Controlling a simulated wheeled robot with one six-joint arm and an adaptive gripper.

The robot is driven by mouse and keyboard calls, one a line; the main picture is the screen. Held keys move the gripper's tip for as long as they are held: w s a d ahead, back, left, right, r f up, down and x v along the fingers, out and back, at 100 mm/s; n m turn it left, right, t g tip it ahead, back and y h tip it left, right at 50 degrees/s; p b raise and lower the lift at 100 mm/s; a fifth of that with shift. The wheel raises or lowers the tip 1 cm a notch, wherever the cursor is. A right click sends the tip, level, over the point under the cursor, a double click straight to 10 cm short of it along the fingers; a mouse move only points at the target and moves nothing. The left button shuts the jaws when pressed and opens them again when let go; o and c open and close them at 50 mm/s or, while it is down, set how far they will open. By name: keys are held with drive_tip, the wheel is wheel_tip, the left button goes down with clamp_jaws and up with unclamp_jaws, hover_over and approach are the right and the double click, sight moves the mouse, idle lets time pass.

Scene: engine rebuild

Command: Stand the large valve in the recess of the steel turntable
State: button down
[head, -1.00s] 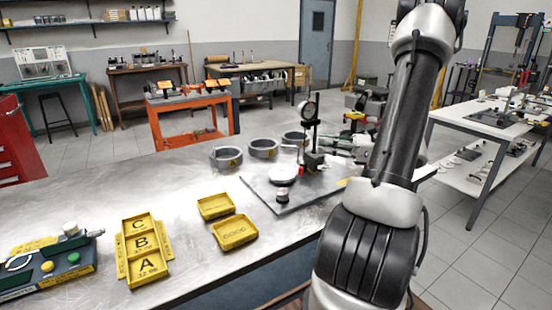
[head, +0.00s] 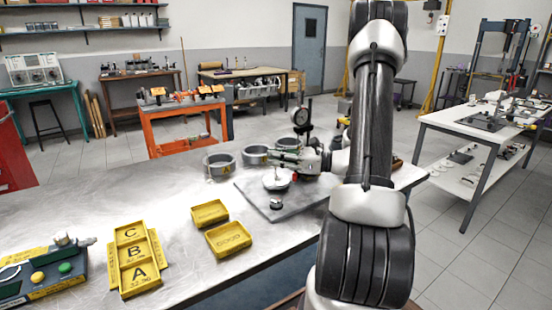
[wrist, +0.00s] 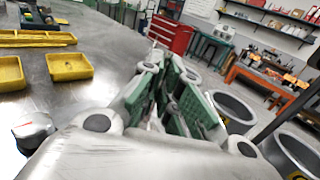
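The pale round disc of the turntable (head: 277,181) lies on a dark grey plate (head: 262,205). A small metal piece with a dark base (head: 276,203) stands in front of it; I cannot tell whether it is a valve. My gripper (head: 277,152) is just above and behind the disc, pointing left. In the wrist view the green-padded fingers (wrist: 167,75) are close together. I cannot make out whether a thin stem is between them. I cannot identify the large valve for certain, and the recess is not visible.
A dial gauge (head: 302,117) rises behind my gripper. Several grey rings, one near the left (head: 219,164), stand at the bench's back. Yellow trays (head: 229,239) and a lettered A-B-C holder (head: 136,262) lie to the left. The bench between holder and rings is clear.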

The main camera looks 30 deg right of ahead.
drive_tip(key=c, duration=1.6)
unclamp_jaws()
drive_tip(key=shift+c, duration=0.2)
